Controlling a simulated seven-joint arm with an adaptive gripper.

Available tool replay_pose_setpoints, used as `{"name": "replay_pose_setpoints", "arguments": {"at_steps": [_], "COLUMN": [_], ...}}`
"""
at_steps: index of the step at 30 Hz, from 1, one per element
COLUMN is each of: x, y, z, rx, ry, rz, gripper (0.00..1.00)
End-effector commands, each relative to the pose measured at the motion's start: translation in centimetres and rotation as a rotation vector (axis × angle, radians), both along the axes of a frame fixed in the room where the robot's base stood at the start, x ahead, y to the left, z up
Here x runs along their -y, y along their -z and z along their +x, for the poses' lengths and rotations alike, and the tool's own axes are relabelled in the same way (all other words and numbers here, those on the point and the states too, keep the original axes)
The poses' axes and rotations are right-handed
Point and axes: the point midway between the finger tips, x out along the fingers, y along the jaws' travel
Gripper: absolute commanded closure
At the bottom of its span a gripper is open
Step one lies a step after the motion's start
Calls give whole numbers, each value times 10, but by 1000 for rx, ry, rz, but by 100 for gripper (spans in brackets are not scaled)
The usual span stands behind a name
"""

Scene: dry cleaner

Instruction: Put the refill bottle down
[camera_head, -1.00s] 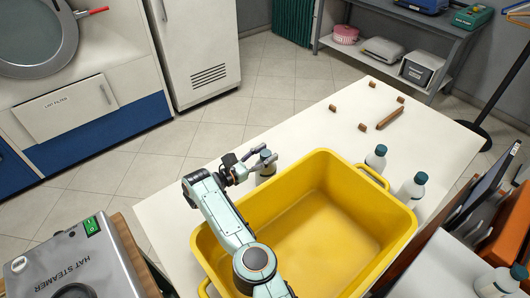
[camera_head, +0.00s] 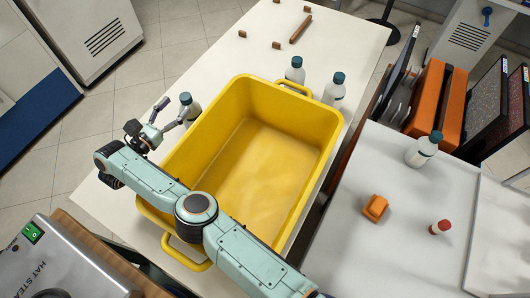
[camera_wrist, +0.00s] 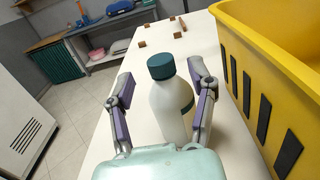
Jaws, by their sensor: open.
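The refill bottle (camera_head: 190,107) is white with a dark teal cap and stands upright on the white table (camera_head: 215,58), left of the yellow tub. It also shows in the wrist view (camera_wrist: 170,98), standing between my fingers. My gripper (camera_head: 171,112) is open around the bottle, with a finger on each side. In the wrist view, my gripper (camera_wrist: 162,92) shows a clear gap at the left finger; the right finger is close to the bottle, and I cannot tell whether it touches. The bottle's base is hidden behind my gripper's body.
The large yellow tub (camera_head: 247,84) stands close to the right of the bottle. Two similar bottles (camera_head: 295,70) (camera_head: 334,88) stand beyond it. Another bottle (camera_head: 423,150) is on the right counter (camera_head: 350,230). Small brown blocks (camera_head: 243,34) and a bar lie at the table's far end.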

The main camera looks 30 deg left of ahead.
Motion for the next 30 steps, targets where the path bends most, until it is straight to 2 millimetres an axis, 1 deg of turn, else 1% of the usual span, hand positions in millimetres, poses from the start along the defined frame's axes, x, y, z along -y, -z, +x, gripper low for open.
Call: {"name": "replay_pose_setpoints", "arguments": {"at_steps": [2, 5, 7, 8, 9, 11, 12, 14, 15, 16, 17, 18, 19, 20, 21, 22, 23, 24, 26, 27, 29, 30], "x": [-1, -7, -19, -26, -36, -51, -59, -66, -68, -67, -65, -57, -48, -34, -10, 13, 42, 84, 149, 193, 262, 305], "y": [-1, -20, -56, -79, -116, -176, -215, -261, -282, -292, -297, -297, -292, -283, -267, -253, -238, -219, -194, -180, -161, -150], "z": [0, 5, 14, 18, 24, 28, 27, 21, 15, 13, 11, 12, 17, 23, 37, 48, 60, 75, 88, 91, 86, 76], "rx": [0, -8, -15, -15, -5, 42, 98, 209, 292, 354, 414, 485, 528, 558, 576, 570, 550, 501, 404, 329, 207, 130], "ry": [-1, -17, -57, -88, -151, -277, -371, -502, -578, -626, -666, -709, -734, -755, -781, -803, -830, -876, -969, -1050, -1195, -1312], "rz": [2, 19, 45, 52, 51, 5, -66, -233, -382, -510, -653, -861, -1027, -1201, -1436, -1613, -1786, -1992, -2231, -2354, -2490, -2544], "gripper": [44, 44, 44, 44, 44, 44, 44, 44, 44, 44, 44, 44, 44, 44, 44, 44, 44, 44, 44, 44, 44, 44]}}
